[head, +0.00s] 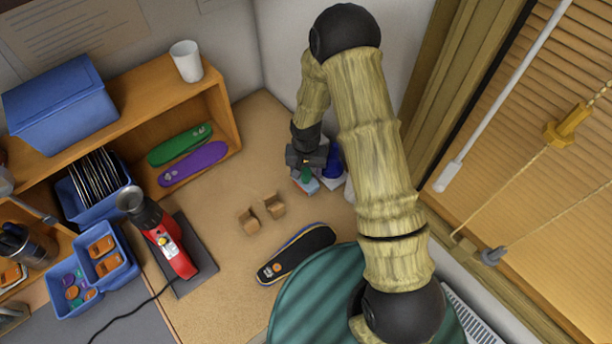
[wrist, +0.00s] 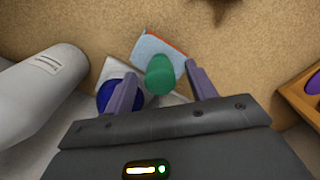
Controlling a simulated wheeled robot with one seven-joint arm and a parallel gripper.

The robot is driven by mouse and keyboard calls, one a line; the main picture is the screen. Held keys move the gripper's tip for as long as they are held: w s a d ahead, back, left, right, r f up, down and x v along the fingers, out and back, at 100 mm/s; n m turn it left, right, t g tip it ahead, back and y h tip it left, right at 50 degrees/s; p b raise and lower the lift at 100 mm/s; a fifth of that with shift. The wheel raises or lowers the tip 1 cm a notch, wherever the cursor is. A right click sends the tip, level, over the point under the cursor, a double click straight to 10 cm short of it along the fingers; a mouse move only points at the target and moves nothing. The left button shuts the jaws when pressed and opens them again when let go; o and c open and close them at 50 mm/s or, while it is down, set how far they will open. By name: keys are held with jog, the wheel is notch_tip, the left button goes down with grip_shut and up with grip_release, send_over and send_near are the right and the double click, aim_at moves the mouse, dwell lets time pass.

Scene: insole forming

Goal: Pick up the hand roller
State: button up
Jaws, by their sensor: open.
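A green rounded handle (wrist: 160,75), which looks like the hand roller's grip, is seen nearly end-on in the wrist view. It is between the fingers of my open gripper (wrist: 161,72), with a gap visible toward the right finger; contact on the left is unclear. A light blue block with a red edge (wrist: 157,48) lies just beyond it. A dark blue round thing (wrist: 106,96) on a white piece is partly behind the left finger. In the head view my gripper (head: 306,168) hides most of this group; the roller's lower end is hidden.
A white bottle-like thing (wrist: 42,92) is close on the left in the wrist view. In the head view, two small cork-coloured blocks (head: 262,213), a dark insole (head: 297,253) and a red heat tool (head: 165,243) are on the bench. A wooden shelf (head: 150,105) stands at left.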

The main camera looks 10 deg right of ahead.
jog(key=shift+f, duration=0.1)
dwell(0.4)
grip_shut()
notch_tip(320, 180, up, 10)
jog(key=b, duration=0.3)
dwell(0.5)
